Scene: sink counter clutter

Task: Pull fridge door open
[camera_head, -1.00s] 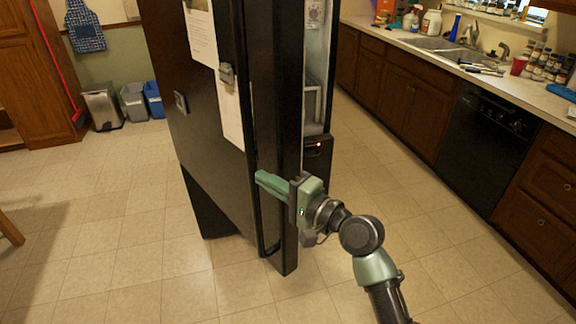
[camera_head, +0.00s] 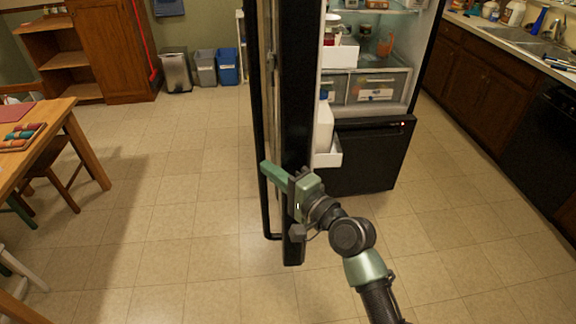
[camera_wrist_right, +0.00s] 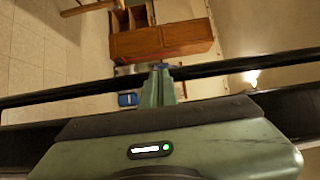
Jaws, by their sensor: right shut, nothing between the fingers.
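The black fridge door (camera_head: 295,110) stands wide open, seen nearly edge-on in the head view. Its long dark handle bar (camera_head: 259,130) runs down the left face. My right gripper (camera_head: 268,168) is shut with nothing between its fingers; they reach across the door's edge to the handle. In the right wrist view, the shut green fingers (camera_wrist_right: 160,84) meet the dark handle bar (camera_wrist_right: 60,92), which runs across the picture; I cannot tell whether they press on it. The fridge interior (camera_head: 365,65) shows shelves and drawers. My left gripper is not in view.
A black lower drawer front (camera_head: 365,155) is closed below the fridge interior. A wooden table (camera_head: 70,115) and chair stand at left. Bins (camera_head: 205,68) stand by the back wall. Counter cabinets (camera_head: 465,90) line the right. The tiled floor left of the door is clear.

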